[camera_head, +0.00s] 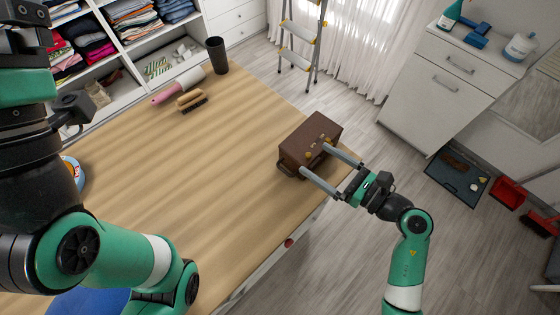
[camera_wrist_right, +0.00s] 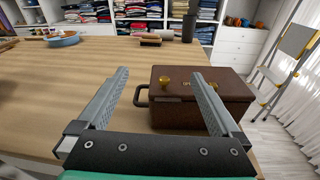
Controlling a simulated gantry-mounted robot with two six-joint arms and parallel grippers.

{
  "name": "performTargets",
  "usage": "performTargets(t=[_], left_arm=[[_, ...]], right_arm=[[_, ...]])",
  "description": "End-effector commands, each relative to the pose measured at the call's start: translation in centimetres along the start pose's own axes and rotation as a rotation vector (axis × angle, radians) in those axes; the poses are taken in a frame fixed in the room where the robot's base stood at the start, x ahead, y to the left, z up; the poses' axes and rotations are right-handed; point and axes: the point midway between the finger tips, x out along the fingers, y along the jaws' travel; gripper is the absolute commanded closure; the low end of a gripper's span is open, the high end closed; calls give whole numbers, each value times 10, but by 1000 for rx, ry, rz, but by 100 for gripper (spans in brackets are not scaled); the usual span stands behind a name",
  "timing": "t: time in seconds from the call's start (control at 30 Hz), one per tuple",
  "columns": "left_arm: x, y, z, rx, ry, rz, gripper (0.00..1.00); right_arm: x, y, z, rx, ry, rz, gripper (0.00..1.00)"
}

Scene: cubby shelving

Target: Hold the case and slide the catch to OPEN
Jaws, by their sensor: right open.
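The brown case (camera_head: 310,138) sits on the wooden table near its right edge, and it also shows in the right wrist view (camera_wrist_right: 200,95). It looks closed. A dark handle (camera_wrist_right: 142,96) is on its left side. A brass knob (camera_wrist_right: 166,82) sits on its face, with small lettering beside it; the catch's setting is too small to read. My right gripper (camera_head: 315,158) is open, its fingers stretched towards the case; I cannot tell whether they touch it. One finger overlaps the case's face in the wrist view. My left gripper's body (camera_head: 30,18) is at the top left; its fingers are not visible.
A dark cup (camera_head: 217,55), a pink-handled roller (camera_head: 180,86) and a brush (camera_head: 192,101) are at the table's far side. Clothes shelves stand behind. A stepladder (camera_head: 299,50) and a white cabinet (camera_head: 440,75) stand off the table. The table's middle is clear.

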Motion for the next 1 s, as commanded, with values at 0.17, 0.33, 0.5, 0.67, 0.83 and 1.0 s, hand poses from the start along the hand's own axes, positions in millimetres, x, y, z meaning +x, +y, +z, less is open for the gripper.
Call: performTargets(t=[0.17,0.33,0.5,0.67,0.83,1.0], left_arm=[[-14,12,-14,-130,6,60,0],[-20,7,-10,-86,-37,61,0],[-21,6,-8,-74,-46,60,0],[-28,6,-2,-73,-46,59,0],[-44,6,11,-73,-46,59,0],[-58,6,23,-72,-46,59,0]], right_arm=[[-5,6,-57,-24,144,34,0],[2,17,-64,-91,202,89,0],[4,18,-65,-101,207,97,0],[15,19,-69,-101,206,98,0],[41,21,-78,-102,205,99,0],[70,24,-82,-101,205,99,0]])
